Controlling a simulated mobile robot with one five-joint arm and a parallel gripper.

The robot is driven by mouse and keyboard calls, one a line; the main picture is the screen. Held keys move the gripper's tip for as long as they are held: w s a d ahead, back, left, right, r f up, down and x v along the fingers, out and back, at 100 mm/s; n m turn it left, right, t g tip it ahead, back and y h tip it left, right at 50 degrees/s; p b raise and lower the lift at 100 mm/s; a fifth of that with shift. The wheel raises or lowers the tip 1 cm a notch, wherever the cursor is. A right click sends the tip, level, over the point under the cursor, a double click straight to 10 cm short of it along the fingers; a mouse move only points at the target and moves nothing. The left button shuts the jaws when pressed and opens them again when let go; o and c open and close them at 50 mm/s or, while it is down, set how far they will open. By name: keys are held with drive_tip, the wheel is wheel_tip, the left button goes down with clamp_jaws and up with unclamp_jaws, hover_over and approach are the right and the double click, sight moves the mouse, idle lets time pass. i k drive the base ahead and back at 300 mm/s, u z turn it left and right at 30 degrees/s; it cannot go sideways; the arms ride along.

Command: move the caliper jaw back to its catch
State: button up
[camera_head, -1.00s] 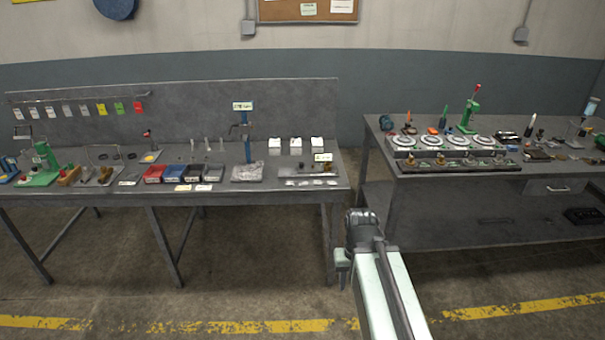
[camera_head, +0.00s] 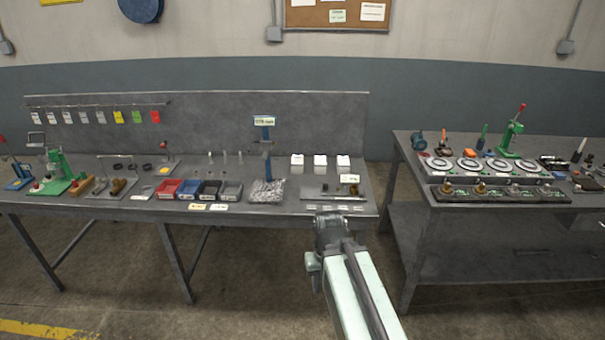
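A long low metal bar fixture with a dark and brass-coloured block lies on a plate (camera_head: 313,187) at the right end of the left bench. It looks like the caliper, but its jaw and catch are too small to make out. My gripper (camera_head: 315,280) hangs at the end of my arm, in front of the bench's front edge and below the plate in the picture. It is apart from the fixture. Its fingers are small and partly hidden, so I cannot tell whether they are open or shut.
The left bench (camera_head: 130,208) also holds coloured bins (camera_head: 188,190), a blue stand (camera_head: 266,150), white boxes (camera_head: 320,162) and a green press (camera_head: 57,170). A gap separates it from the right bench (camera_head: 425,195), which carries round dials and another green press (camera_head: 511,135).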

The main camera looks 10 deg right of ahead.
sight(326, 191)
drive_tip(key=u, duration=0.15)
drive_tip(key=i, duration=1.35)
drive_tip(key=z, duration=0.5)
drive_tip(key=k, duration=0.8)
drive_tip(key=z, duration=0.1)
drive_tip(key=i, duration=0.9)
drive_tip(key=u, duration=0.05)
